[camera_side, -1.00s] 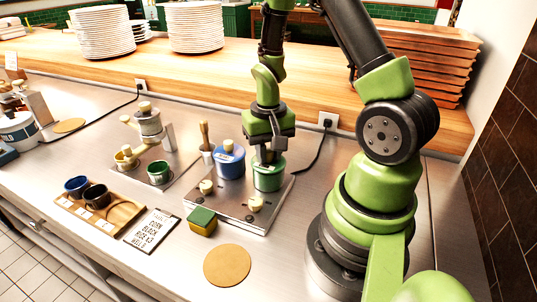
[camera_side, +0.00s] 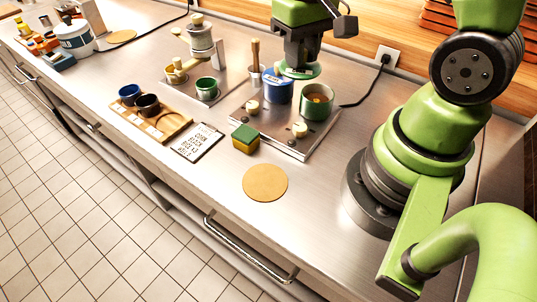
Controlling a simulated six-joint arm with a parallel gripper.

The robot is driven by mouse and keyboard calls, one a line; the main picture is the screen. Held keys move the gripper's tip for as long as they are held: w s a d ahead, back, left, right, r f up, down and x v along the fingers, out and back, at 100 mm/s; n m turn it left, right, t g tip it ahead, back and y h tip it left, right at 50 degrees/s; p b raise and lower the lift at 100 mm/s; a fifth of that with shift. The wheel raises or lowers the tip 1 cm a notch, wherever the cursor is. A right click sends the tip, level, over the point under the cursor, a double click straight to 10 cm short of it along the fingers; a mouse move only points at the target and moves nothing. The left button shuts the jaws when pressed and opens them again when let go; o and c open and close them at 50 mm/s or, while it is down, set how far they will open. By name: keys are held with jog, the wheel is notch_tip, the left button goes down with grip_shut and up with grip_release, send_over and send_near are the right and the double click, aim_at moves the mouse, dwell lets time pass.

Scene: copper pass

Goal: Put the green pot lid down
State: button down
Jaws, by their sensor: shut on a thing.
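My gripper (camera_side: 297,65) is shut on the green pot lid (camera_side: 312,71) and holds it up, level or nearly so. In the picture the lid is just above the blue pot (camera_side: 277,90) and the green pot (camera_side: 316,105). The green pot stands uncovered on the metal plate, with something orange-brown inside. The blue pot is beside it on the left, its top partly hidden by the gripper and lid.
Knobs (camera_side: 300,130) stand at the plate's front edge (camera_side: 265,135). A green-yellow sponge (camera_side: 245,139), round tan mat (camera_side: 265,183), lettered board (camera_side: 197,143) and wooden tray with dark cups (camera_side: 170,125) lie nearby. The counter around the mat is clear.

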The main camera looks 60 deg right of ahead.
jog(key=a+f+n, duration=0.2)
jog(key=a+n, duration=0.3)
jog(key=a, duration=0.2)
jog(key=n, duration=0.8)
send_over(265, 181)
notch_tip(265, 181, down, 3)
notch_tip(265, 181, down, 10)
jog(key=shift+r, duration=0.15)
jog(key=c, duration=1)
grip_release()
jog(key=shift+o, duration=0.2)
